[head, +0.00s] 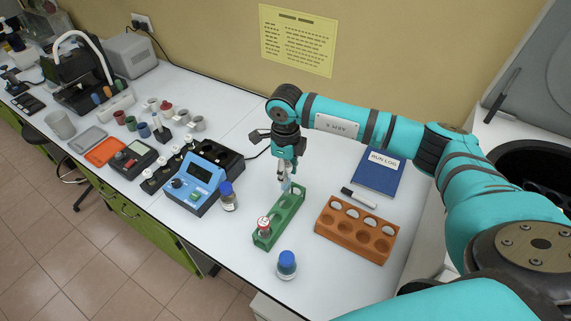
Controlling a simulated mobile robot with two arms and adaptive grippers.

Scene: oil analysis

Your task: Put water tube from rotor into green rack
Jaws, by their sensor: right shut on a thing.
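A green rack (289,209) stands on the white bench in the middle of the head view. A red-capped tube (264,228) sits in its near end. My right gripper (285,178) points down over the rack's far end and is shut on a small pale tube (287,185), taken as the water tube. The fingers partly hide this tube, and I cannot tell whether its lower end is in a hole or just above. My left gripper is not in view.
An orange-brown rack (357,231) stands right of the green rack, with a marker (359,197) and a blue run log (379,170) behind. Blue-capped bottles (287,264) (228,197) stand in front and left. A blue instrument (196,183) is further left.

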